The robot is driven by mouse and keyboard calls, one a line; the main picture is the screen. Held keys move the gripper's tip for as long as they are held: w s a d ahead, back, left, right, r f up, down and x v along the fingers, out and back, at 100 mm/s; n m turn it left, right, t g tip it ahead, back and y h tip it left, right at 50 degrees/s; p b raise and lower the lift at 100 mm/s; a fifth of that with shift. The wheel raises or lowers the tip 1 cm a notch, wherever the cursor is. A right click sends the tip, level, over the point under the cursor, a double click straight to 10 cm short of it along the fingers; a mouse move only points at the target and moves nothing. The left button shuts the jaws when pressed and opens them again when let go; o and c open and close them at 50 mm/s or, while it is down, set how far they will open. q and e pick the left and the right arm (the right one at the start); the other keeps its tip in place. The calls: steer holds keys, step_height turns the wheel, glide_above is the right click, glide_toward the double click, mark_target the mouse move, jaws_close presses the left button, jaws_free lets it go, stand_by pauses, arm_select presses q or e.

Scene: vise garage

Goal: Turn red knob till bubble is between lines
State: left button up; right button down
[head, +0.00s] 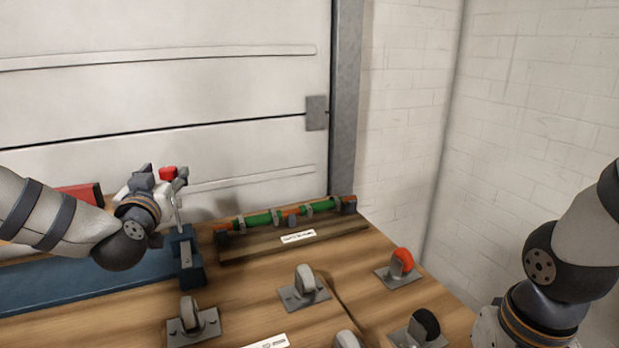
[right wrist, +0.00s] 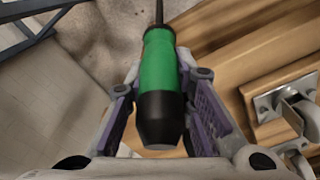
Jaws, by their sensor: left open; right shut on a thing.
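A small red piece, seemingly the red knob (head: 168,173), shows between the fingers of my open left gripper (head: 163,178), above a thin metal rod; I cannot tell whether the fingers touch it. A green tube level (head: 262,217) with grey bands lies along a wooden holder at the back of the bench. No bubble or lines can be made out on it at this size. My right gripper (right wrist: 163,95) is shut on a screwdriver with a green and black handle (right wrist: 160,75); its shaft points away from the wrist.
A blue vise-like body (head: 90,285) lies under my left arm. Several casters on plates stand on the wooden bench (head: 255,275), including an orange-red one (head: 402,262) and a black one (head: 426,324). A garage door and a white wall close off the back.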

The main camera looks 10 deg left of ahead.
arm_select(q)
steer(key=shift+x, duration=1.05)
arm_select(e)
steer(key=shift+f, duration=0.65)
steer(key=shift+r, duration=0.1)
arm_select(q)
jaws_close()
arm_select(e)
steer(key=shift+r, duration=0.1)
